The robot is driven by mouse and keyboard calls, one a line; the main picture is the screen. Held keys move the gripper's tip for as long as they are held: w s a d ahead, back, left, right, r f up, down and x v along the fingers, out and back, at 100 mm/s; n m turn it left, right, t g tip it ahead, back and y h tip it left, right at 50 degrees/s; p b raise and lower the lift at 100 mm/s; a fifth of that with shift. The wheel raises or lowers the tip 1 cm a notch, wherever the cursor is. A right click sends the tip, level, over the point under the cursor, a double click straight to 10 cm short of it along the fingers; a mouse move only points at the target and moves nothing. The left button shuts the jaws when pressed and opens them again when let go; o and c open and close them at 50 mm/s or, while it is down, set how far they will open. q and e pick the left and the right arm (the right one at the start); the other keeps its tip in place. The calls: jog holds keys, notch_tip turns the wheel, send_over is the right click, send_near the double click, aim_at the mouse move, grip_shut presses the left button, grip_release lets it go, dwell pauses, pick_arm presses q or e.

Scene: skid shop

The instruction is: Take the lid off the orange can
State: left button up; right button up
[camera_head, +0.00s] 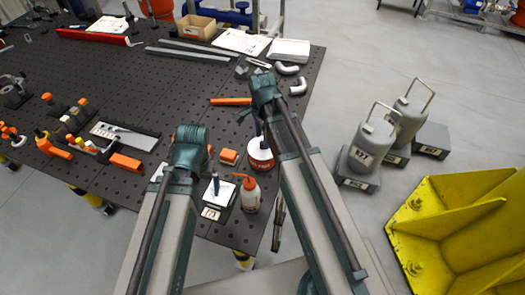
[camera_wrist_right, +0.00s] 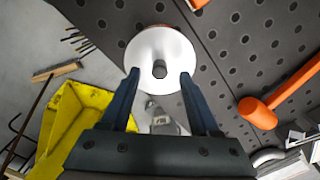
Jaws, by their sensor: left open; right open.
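The orange can (camera_head: 261,158), with a white label band, stands on the dark perforated table near its right edge, partly covered by my right arm. In the right wrist view its round white lid (camera_wrist_right: 145,50) with a small grey knob (camera_wrist_right: 160,69) lies beneath my fingers. My right gripper (camera_wrist_right: 159,77) is open; its fingertips appear on either side of the knob, with gaps to it. In the head view the right gripper (camera_head: 258,130) points down just above the can. My left gripper (camera_head: 190,150) is over the table left of the can; its fingertips are mostly hidden.
A squeeze bottle (camera_head: 249,194) with a red top stands in front of the can, beside a white pad (camera_head: 219,192). An orange-headed hammer (camera_wrist_right: 258,112) lies nearby. Grey canisters (camera_head: 372,146) and a yellow bracket (camera_head: 455,225) stand right of the table.

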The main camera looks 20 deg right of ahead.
aim_at(262, 146)
notch_tip(262, 146, down, 3)
jog(key=shift+r+b, duration=0.1)
jog(key=shift+b, duration=0.85)
pick_arm(q)
notch_tip(262, 146, down, 3)
jog(key=shift+r, duration=0.15)
pick_arm(e)
jog(key=shift+r, duration=0.1)
grip_shut()
